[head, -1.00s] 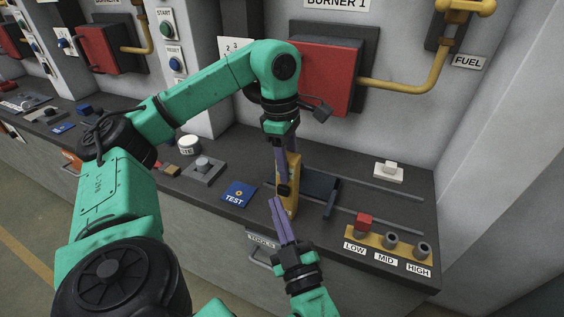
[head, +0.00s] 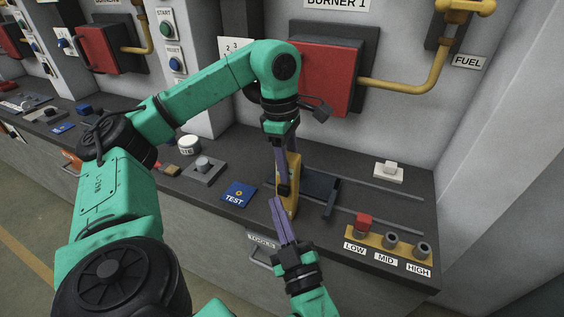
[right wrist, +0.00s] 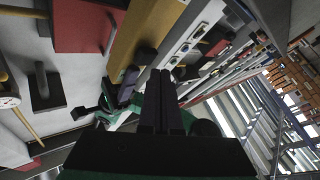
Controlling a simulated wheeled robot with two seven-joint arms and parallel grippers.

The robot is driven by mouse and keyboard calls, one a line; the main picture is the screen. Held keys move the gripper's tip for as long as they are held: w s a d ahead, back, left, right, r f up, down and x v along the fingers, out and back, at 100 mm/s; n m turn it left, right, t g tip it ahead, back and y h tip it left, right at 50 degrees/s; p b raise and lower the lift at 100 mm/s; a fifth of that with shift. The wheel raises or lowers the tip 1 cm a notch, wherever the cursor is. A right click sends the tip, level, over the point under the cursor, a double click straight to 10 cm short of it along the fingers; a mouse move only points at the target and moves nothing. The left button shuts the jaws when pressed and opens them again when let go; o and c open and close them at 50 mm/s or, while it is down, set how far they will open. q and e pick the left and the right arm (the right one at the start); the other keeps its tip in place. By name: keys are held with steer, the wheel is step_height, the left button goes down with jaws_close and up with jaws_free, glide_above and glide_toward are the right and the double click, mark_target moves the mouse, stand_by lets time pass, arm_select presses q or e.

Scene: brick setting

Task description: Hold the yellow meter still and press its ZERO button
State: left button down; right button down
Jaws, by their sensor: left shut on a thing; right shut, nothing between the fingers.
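The yellow meter (head: 294,172) stands upright on the dark bench top in the head view, with a dark knob (head: 284,190) on its front. My left gripper (head: 282,172) comes down from above and is shut on the meter. My right gripper (head: 277,201) is shut and empty, with its fingertips just in front of the meter's lower part. In the right wrist view, its fingers (right wrist: 160,74) point toward the yellow meter (right wrist: 145,25) and its dark knob. Whether they touch it I cannot tell. The ZERO label cannot be read.
A block with LOW, MID and HIGH sockets (head: 375,241) holds a red piece at the right. A white switch (head: 389,171) stands behind.

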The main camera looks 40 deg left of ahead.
steer(key=shift+w, duration=0.1)
steer(key=shift+w+a, duration=0.15)
steer(key=shift+w, duration=0.2)
steer(key=shift+w+a, duration=0.15)
steer(key=shift+w, duration=0.3)
stand_by(0.7)
steer(key=shift+s+d, duration=0.35)
steer(key=shift+s, duration=0.55)
steer(key=s, duration=0.1)
steer(key=s+d, duration=0.1)
steer(key=s, duration=0.2)
steer(key=shift+s+d, duration=0.3)
steer(key=shift+s, duration=0.05)
stand_by(0.3)
